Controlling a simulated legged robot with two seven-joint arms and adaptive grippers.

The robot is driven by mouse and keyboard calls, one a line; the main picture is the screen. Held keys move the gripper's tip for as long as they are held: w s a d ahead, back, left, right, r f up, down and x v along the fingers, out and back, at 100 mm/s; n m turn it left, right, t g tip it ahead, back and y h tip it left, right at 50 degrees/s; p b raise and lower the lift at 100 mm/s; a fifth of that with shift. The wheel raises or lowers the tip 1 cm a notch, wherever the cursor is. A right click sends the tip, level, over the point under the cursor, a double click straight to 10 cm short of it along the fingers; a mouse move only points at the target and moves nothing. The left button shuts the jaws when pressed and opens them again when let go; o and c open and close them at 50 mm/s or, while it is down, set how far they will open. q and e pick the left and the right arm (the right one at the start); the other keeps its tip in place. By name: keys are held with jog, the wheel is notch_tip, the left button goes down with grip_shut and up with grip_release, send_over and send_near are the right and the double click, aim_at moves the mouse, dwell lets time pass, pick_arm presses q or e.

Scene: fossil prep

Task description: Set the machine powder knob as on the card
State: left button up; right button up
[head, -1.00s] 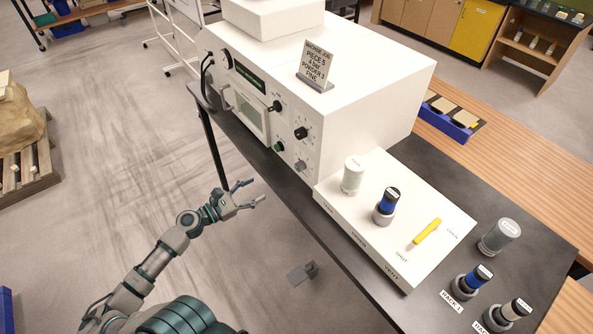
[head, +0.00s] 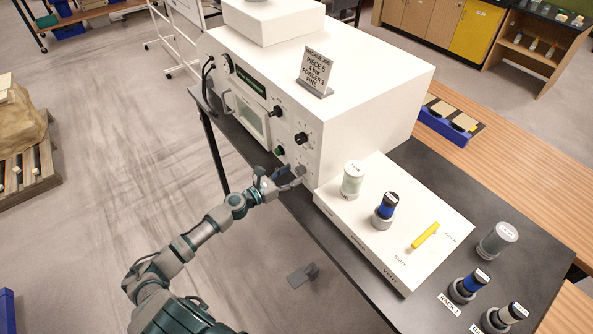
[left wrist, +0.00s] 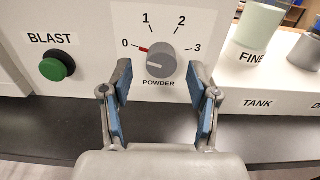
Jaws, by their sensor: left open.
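The grey powder knob (left wrist: 160,60) is on the white machine's front, over the label POWDER, with marks 0, 1, 2 and 3 around it. Its red pointer is at 0. My left gripper (left wrist: 162,85) is open, its fingers below and to either side of the knob; I cannot tell whether they touch it. In the head view the left gripper (head: 283,178) is at the machine's lower front corner by the knob (head: 300,171). The card (head: 317,68) stands on top of the machine and reads PIECE 5, 4 bar, POWDER 3, FINE. My right gripper is not in view.
A green BLAST button (left wrist: 57,66) is left of the knob. A black knob (head: 301,138) is above it. A white base (head: 375,245) to the right bears a FINE jar (head: 353,180), a blue-banded bottle (head: 385,208) and a yellow lever (head: 425,236).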

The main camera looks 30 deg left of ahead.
pick_arm(q)
jog(key=shift+x, duration=1.3)
grip_shut()
